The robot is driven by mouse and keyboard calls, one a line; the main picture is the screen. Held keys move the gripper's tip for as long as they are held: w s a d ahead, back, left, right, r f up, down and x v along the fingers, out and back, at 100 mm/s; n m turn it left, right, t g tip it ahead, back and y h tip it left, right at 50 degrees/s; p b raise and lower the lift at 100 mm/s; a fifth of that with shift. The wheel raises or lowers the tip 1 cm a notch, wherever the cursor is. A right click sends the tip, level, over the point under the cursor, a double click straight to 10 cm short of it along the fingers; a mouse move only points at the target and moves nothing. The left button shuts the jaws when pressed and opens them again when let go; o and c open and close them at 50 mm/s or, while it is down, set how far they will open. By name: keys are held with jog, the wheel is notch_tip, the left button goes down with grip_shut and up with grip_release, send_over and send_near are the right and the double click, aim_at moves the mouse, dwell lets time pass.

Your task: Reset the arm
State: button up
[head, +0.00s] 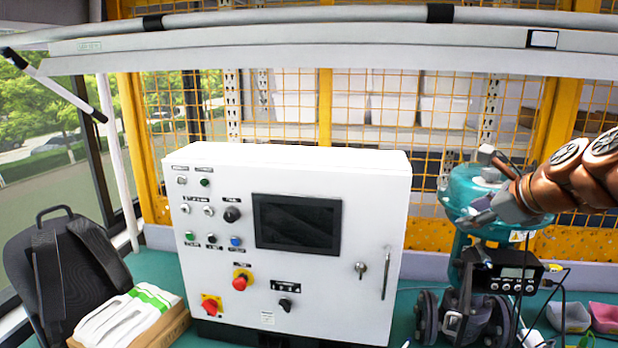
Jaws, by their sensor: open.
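My copper-coloured arm reaches in from the right edge in the head view. My gripper (484,190) is open, its grey fingers spread in front of the teal valve actuator (461,187). I see nothing held between the fingers. I cannot tell whether they touch the actuator. Below it, the black valve positioner (507,277) with a small display is mounted on the valve assembly. The valve body with round flanges (428,318) stands on the green table. My gripper and arm hide part of the actuator's top and right side.
A white control cabinet (330,190) with screen, buttons and knobs stands left of the valve. A black backpack (60,270) and a box with white packets (125,315) are at far left. Small bins (570,317) and cables lie at right. Yellow mesh (290,90) stands behind.

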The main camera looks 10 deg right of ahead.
jog(key=s+a+f+n+g+y, duration=0.1)
jog(key=s+a+f+n+g, duration=0.15)
jog(key=a+f+n, duration=0.35)
jog(key=s+a+f+n+g, duration=0.2)
jog(key=s+a+f+n, duration=0.15)
jog(key=a, duration=0.35)
jog(key=s+a+f+n+g+y, duration=0.1)
jog(key=s+a+f+n+g, duration=0.1)
jog(key=s+a+f+n, duration=0.4)
jog(key=s+a+f+n+g+h, duration=0.1)
jog(key=s+f+n, duration=0.2)
jog(key=s, duration=0.3)
jog(key=s+a+f+n+g+h+b, duration=0.1)
jog(key=s+f+n+g, duration=0.1)
jog(key=s+n, duration=0.3)
jog(key=s+a+f+n+g+h, duration=0.1)
jog(key=s+a+f+n+g, duration=0.1)
jog(key=s+f+n, duration=0.2)
jog(key=s, duration=0.2)
jog(key=shift+s+f+n, duration=0.25)
jog(key=shift+s+n, duration=0.1)
jog(key=shift+s, duration=0.05)
jog(key=shift+g, duration=0.25)
